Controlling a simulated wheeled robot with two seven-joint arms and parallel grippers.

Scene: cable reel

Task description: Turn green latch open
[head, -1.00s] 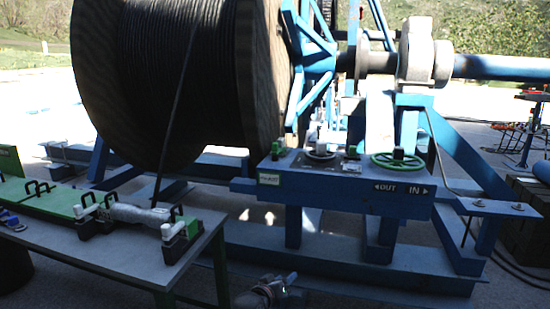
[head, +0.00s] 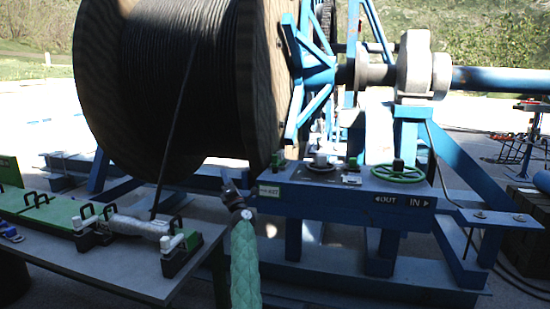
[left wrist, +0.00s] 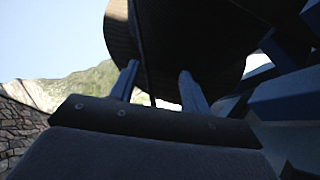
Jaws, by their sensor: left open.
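A small green latch-like part (head: 277,162) stands on the left end of the blue control panel (head: 320,203) in the head view. A second small green part (head: 353,164) is further right on the panel; I cannot tell for sure which one is the green latch. My left gripper (head: 227,178) is just left of the panel's left end, apart from both green parts. In the left wrist view my left gripper (left wrist: 158,86) is open, with nothing between its two fingers. My right gripper is not in view.
A large wooden cable reel (head: 250,90) stands behind the gripper. A green handwheel (head: 398,172) is on the panel's right end, above OUT and IN markings. A grey table (head: 120,267) with green-based clamps is at the left, close to my left arm.

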